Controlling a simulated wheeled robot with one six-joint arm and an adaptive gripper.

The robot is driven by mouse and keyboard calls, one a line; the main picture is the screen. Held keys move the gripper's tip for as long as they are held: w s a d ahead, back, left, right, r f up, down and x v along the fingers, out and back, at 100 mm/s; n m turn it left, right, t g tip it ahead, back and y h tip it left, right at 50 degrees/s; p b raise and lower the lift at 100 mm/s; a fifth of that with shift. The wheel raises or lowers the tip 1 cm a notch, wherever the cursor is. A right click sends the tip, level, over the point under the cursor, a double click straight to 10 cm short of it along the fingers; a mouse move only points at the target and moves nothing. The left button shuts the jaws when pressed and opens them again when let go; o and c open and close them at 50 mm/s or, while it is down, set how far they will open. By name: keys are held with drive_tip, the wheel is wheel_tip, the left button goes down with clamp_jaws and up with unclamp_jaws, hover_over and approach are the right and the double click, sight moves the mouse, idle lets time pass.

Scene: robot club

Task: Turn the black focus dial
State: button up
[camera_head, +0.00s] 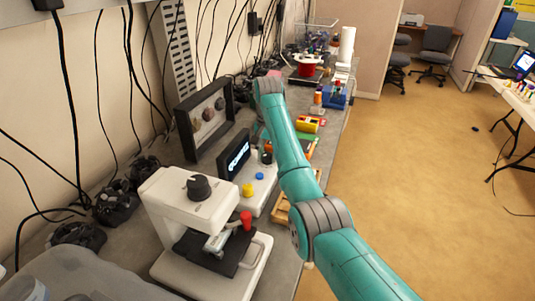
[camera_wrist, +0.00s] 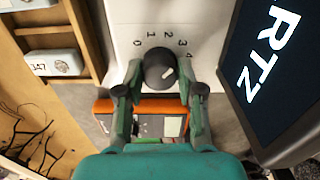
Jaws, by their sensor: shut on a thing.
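A dark dial (camera_wrist: 157,64) with a pale pointer mark stands on a white panel numbered 0 to 4. My gripper (camera_wrist: 160,78) has a finger on each side of it and is shut on it. The pointer leans toward the right, near the 3 and 4 side. In the head view this dial (camera_head: 266,158) is small and partly hidden by my gripper (camera_head: 262,146). Another black dial (camera_head: 199,187) sits on top of a white microscope-like device (camera_head: 165,200) at the front left, well apart from my gripper.
A black screen (camera_head: 234,154) stands beside the gripped dial, close to my gripper; it also shows in the wrist view (camera_wrist: 285,75). Yellow (camera_head: 247,190) and blue (camera_head: 260,176) buttons lie nearby. An orange-framed thing (camera_wrist: 108,106) lies under the fingers. A dark framed panel (camera_head: 183,125) stands behind.

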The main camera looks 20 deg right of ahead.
idle(0.3)
drive_tip(key=o, duration=1.1)
drive_tip(key=shift+o, duration=0.2)
